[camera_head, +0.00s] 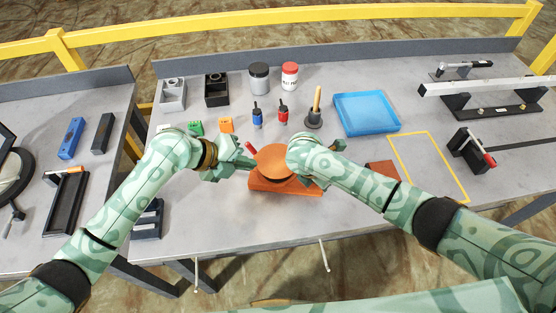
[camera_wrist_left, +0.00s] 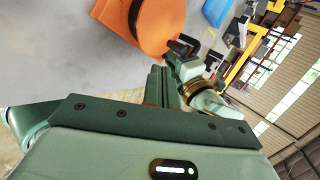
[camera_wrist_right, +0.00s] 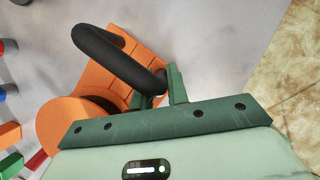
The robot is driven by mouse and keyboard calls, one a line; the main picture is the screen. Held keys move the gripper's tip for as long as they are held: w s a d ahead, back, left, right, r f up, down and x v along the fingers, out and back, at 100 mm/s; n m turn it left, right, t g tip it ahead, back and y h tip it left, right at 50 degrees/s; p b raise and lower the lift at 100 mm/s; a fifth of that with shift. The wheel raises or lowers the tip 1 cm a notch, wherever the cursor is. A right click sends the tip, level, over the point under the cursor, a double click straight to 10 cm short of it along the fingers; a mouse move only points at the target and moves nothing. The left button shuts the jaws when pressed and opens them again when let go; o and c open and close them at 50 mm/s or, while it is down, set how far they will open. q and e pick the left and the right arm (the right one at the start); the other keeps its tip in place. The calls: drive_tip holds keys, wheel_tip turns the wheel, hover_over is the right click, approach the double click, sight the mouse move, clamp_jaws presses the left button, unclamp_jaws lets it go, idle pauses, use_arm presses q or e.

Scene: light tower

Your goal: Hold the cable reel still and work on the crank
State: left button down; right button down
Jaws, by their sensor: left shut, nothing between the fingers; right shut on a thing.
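The cable reel has an orange round drum (camera_head: 276,162) on an orange base plate (camera_head: 285,187) on the bench; its drum also shows in the right wrist view (camera_wrist_right: 75,122). A black curved handle (camera_wrist_right: 112,55) arches over the base. My right gripper (camera_wrist_right: 162,85) is shut on one end of this handle; in the head view my right forearm hides it. My left gripper (camera_head: 252,163) is shut and empty just left of the drum. A short red piece (camera_head: 250,148) sticks up beside its fingers; I cannot tell whether it is the crank's grip.
A blue tray (camera_head: 366,113), a plunger-like tool (camera_head: 315,110) and small red and blue bottles (camera_head: 257,117) stand behind the reel. A yellow outlined area (camera_head: 450,185) lies to the right, mostly clear. The bench's front edge is close to the reel.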

use_arm(q)
approach(282, 171)
drive_tip(key=d+f, duration=0.2)
drive_tip(key=w+d, duration=0.2)
drive_tip(key=d, duration=0.1)
drive_tip(key=shift+w, duration=0.1)
drive_tip(key=shift+w+d, duration=0.15)
drive_tip(key=shift+d, duration=0.3)
drive_tip(key=shift+d+n+t, duration=0.2)
drive_tip(key=shift+n+t, duration=0.3)
drive_tip(key=shift+n, duration=0.3)
drive_tip(key=shift+d+n+t+y, duration=0.35)
drive_tip(key=shift+n+t+y, duration=0.15)
drive_tip(key=shift+n+t, duration=0.15)
drive_tip(key=shift+w+d+r, duration=0.1)
drive_tip(key=shift+w+d, duration=0.1)
drive_tip(key=shift+d, duration=0.35)
drive_tip(key=shift+w+d, duration=0.25)
drive_tip(key=shift+d, duration=0.3)
drive_tip(key=shift+w+a, duration=0.2)
drive_tip(key=shift+a, duration=0.25)
